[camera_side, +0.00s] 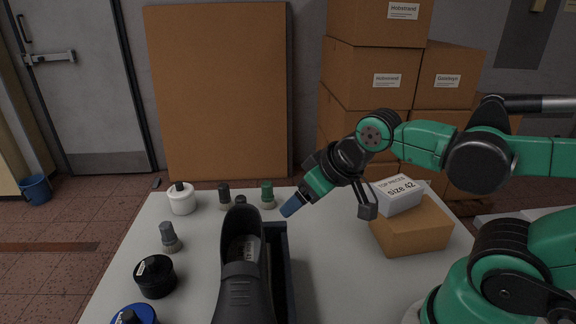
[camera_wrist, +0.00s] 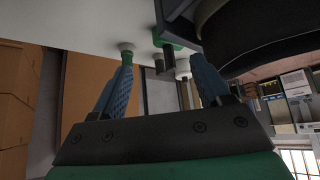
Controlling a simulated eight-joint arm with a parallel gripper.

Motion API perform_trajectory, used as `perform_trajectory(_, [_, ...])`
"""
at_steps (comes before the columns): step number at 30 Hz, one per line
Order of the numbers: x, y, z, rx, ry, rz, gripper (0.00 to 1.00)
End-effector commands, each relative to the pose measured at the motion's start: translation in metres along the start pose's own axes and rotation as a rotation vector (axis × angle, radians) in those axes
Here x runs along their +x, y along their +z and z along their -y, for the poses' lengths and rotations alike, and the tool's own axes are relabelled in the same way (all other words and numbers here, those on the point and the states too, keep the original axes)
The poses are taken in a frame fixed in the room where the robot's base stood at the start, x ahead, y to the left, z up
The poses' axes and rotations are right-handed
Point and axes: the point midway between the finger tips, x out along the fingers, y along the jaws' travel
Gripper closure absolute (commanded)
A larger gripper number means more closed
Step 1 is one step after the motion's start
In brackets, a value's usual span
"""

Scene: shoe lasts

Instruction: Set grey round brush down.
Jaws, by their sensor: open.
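A brush with a grey handle and round head (camera_side: 170,238) stands upright on the left part of the white table in the side view, apart from my gripper. My gripper (camera_side: 290,208) is tilted down to the left above the table, just right of the black shoe. In the wrist view its blue fingers (camera_wrist: 161,68) are spread apart with nothing held between them. Beyond them stand a green-handled brush (camera_wrist: 126,56) and a dark-handled brush (camera_wrist: 159,63). I cannot tell whether the grey brush shows in the wrist view.
A green brush (camera_side: 267,195), a dark brush (camera_side: 224,194) and a white jar (camera_side: 182,200) stand at the back. A black jar (camera_side: 155,277) is front left. Boxes (camera_side: 410,228) stand right.

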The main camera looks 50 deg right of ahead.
Motion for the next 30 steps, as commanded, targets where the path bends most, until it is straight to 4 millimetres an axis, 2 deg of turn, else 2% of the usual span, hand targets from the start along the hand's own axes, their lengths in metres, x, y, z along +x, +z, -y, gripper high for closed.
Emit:
perform_trajectory(11, [0.000,0.000,0.000,0.000,-0.001,0.001,0.30])
perform_trajectory(14, [0.000,-0.006,0.002,-0.009,-0.006,0.006,0.30])
perform_trajectory(19, [0.004,-0.035,0.012,-0.062,-0.036,0.036,0.30])
perform_trajectory(23, [0.014,-0.064,0.024,-0.118,-0.066,0.066,0.30])
perform_trajectory(26, [0.028,-0.085,0.036,-0.165,-0.092,0.090,0.30])
perform_trajectory(30, [0.056,-0.112,0.056,-0.239,-0.132,0.127,0.30])
